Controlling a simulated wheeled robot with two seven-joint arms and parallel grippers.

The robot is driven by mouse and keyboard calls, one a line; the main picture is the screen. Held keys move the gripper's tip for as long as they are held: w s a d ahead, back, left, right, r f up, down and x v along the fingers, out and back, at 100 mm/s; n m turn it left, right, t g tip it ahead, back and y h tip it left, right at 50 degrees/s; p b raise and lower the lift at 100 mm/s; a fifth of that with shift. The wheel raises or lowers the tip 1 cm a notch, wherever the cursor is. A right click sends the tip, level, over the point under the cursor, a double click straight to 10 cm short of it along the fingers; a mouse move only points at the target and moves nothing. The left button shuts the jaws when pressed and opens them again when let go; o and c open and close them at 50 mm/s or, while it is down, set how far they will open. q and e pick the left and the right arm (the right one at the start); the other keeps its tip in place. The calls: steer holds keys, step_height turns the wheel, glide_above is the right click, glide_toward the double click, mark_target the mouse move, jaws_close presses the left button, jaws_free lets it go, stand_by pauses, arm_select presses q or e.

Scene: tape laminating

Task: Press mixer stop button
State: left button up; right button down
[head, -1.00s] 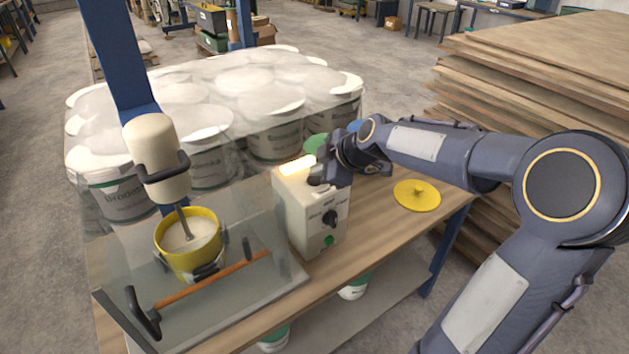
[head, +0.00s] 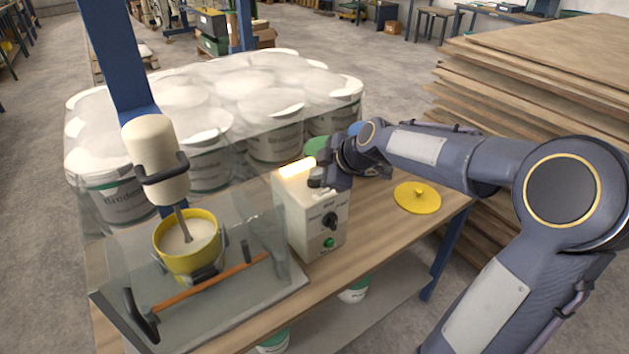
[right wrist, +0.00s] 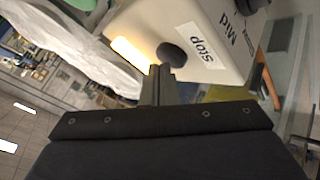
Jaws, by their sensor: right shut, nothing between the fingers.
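The mixer control box (head: 300,228) is a pale box on the wooden bench, with a lit strip on top, a dark knob and a green button on its front. In the right wrist view, the dark round stop button (right wrist: 172,54) sits beside the label "Stop" on the box. My right gripper (right wrist: 161,72) is shut and empty, its fingertips right at the button's edge; I cannot tell whether they touch. In the head view, the right gripper is at the box's upper right corner. The mixer (head: 157,160) stands over a yellow bucket (head: 190,255). My left gripper is not in view.
A clear guard with an orange bar (head: 205,284) stands around the bucket, left of the box. A yellow lid (head: 417,198) lies on the bench to the right. Wrapped white buckets (head: 245,85) stand behind, and stacked boards (head: 545,60) at the right.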

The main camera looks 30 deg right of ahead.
mark_target(319, 183)
steer(key=shift+f, duration=0.2)
steer(key=shift+r, duration=0.1)
stand_by(0.5)
steer(key=shift+r, duration=0.75)
steer(key=shift+r, duration=0.1)
steer(key=shift+r+p, duration=1.55)
steer(key=shift+r, duration=0.9)
steer(key=shift+s, duration=0.1)
